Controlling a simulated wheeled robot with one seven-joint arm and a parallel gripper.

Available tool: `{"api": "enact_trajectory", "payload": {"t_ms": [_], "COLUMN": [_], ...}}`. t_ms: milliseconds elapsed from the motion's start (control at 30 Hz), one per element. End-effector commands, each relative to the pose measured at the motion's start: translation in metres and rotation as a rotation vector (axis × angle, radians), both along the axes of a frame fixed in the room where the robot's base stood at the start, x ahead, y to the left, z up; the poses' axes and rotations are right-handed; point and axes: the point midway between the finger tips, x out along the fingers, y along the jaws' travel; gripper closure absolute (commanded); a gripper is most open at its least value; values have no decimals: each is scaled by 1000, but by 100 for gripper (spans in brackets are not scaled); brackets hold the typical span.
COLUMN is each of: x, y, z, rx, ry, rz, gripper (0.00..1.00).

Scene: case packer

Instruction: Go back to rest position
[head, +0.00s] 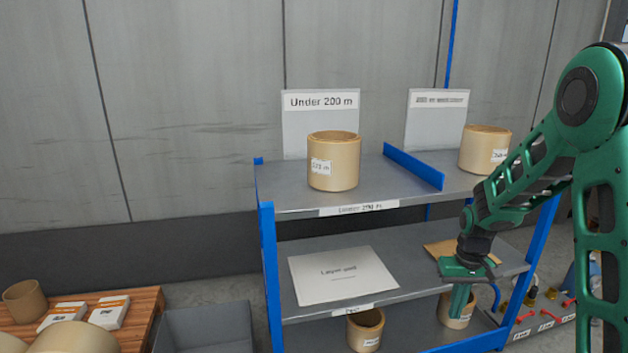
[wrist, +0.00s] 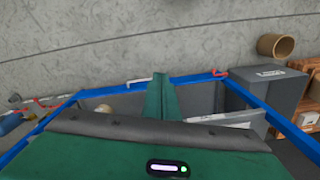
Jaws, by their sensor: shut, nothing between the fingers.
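My gripper (head: 461,299) hangs pointing down at the right front of the blue-framed shelf rack (head: 268,262) in the head view. Its fingers are together and hold nothing. In the wrist view my gripper's green fingers (wrist: 160,97) show closed at the centre, with the blue rack frame (wrist: 185,80) and floor beyond. My green arm reaches in from the right of the head view.
A tan roll (head: 333,162) stands under the "Under 200 m" sign (head: 320,125); another (head: 484,150) stands right of the blue divider (head: 413,167). A white sheet (head: 342,275) lies on the middle shelf. A grey bin (head: 205,325) stands left of the rack.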

Motion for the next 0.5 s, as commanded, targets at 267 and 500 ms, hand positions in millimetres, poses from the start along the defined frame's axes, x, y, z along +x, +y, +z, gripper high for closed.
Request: {"api": "enact_trajectory", "payload": {"t_ms": [267,500], "x": [-81,-160], "y": [-34,-49], "z": [78,123], "rx": [-42,-53], "ry": [-8,-10], "rz": [-140,-263], "gripper": [100,100]}}
